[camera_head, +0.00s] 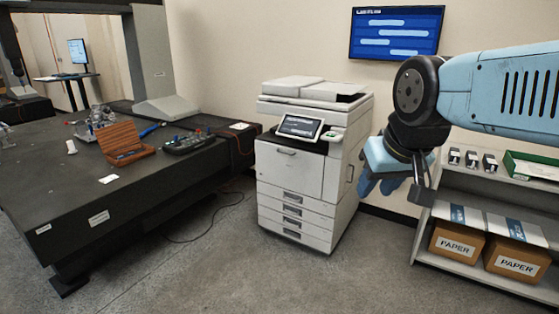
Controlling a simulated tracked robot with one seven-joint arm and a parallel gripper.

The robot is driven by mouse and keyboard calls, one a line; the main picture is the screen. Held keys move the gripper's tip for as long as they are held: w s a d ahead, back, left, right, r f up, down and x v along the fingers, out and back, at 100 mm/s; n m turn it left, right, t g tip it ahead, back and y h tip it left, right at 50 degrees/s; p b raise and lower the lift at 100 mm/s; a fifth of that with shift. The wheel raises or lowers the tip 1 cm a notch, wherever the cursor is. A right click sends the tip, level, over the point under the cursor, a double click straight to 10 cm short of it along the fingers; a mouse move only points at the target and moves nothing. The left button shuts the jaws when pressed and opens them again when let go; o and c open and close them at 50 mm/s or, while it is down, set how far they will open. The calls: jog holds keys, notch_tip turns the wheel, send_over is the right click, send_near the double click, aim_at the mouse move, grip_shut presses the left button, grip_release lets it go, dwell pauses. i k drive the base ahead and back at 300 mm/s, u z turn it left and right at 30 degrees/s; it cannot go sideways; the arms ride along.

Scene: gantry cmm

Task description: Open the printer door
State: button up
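The white printer (335,195) stands on the floor in the middle of the view. Its front door (287,175) is a flat panel below the screen, flush with the body and closed. A small dark handle recess (286,152) shows near the door's top edge. Another dark handle (350,172) is on the printer's right side. My gripper (378,187) hangs in the air to the right of the printer, pointing down, apart from the front door in the picture. Its blue fingers show only in part, and I see nothing held; their opening is unclear.
A dark machine table (110,195) with a wooden case (125,143) and a control box (188,142) stands left. A cable (205,232) lies on the floor near the printer. A shelf (480,277) with paper boxes (457,243) is at the right. Floor in front is clear.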

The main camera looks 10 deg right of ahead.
aim_at(302, 172)
jog(key=z, duration=0.65)
jog(key=i, duration=2)
jog(key=u, duration=0.5)
jog(key=k, duration=0.9)
jog(key=u, duration=0.2)
jog(key=i, duration=0.9)
jog(key=z, duration=0.1)
